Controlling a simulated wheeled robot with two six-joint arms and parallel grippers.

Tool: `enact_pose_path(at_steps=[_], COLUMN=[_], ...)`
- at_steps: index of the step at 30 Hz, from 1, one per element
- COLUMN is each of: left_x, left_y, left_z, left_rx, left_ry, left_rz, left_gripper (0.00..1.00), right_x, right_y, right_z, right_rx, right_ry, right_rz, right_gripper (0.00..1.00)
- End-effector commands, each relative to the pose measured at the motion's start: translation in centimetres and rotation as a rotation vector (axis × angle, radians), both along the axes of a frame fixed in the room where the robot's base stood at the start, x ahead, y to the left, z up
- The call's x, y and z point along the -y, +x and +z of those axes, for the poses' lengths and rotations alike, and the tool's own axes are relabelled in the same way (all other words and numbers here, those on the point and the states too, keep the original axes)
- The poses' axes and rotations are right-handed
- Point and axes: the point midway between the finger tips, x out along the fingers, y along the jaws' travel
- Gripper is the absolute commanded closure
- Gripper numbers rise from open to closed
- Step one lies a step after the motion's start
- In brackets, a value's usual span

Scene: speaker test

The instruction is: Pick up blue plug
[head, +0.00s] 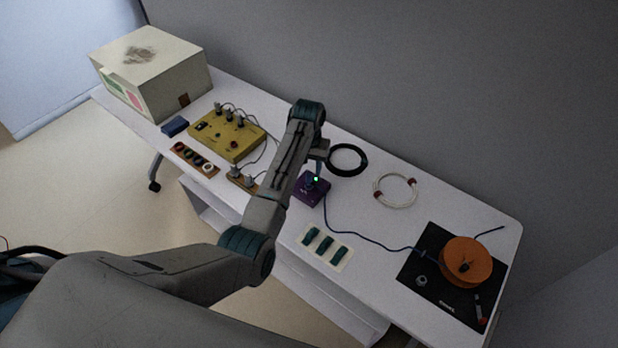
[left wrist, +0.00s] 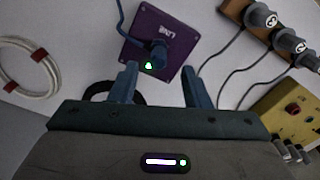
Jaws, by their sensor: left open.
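The blue plug (left wrist: 157,54) sits in a purple box (left wrist: 160,30), with a blue cable rising from it in the left wrist view. A small green light shows beside the plug. In the head view the purple box (head: 312,194) stands mid-table, and my arm's end is just above it. My left gripper (left wrist: 160,84) is open and empty. Its two blue fingers point toward the plug, one on either side of it in the picture, and do not touch it. In the head view the fingers are mostly hidden by my arm. My right gripper is not in view.
A black coil (head: 361,148), a white coil (head: 412,188) and a card of teal pieces (head: 343,257) lie near. A yellow panel (head: 229,148) with grey plugs stands left.

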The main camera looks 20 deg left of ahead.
Motion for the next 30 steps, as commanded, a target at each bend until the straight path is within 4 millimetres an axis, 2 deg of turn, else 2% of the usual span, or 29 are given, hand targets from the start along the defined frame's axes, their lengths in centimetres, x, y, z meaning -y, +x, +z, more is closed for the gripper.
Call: enact_pose_path(at_steps=[4,9,17,18,24,30], left_x=[0.2,0.2,0.2,0.2,0.2,0.2], left_y=[-0.1,0.0,0.0,0.0,0.0,0.0], left_z=[-1.8,-4.1,-4.7,-4.6,-4.6,-4.6], left_rx=[-0.006,-0.003,-0.001,-0.001,-0.001,-0.001], left_ry=[0.001,0.0,0.0,0.0,0.0,0.0], left_rz=[0.0,0.0,0.0,0.0,0.0,0.0], left_gripper=[0.57,0.57,0.57,0.59,0.98,1.0], right_x=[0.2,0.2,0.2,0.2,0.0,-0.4], right_y=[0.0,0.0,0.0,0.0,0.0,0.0], right_z=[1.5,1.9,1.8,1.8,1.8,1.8], right_rx=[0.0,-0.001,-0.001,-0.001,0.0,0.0], right_ry=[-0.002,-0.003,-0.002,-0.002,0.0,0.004], right_rz=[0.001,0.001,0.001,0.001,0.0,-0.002], right_gripper=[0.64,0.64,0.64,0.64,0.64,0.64])
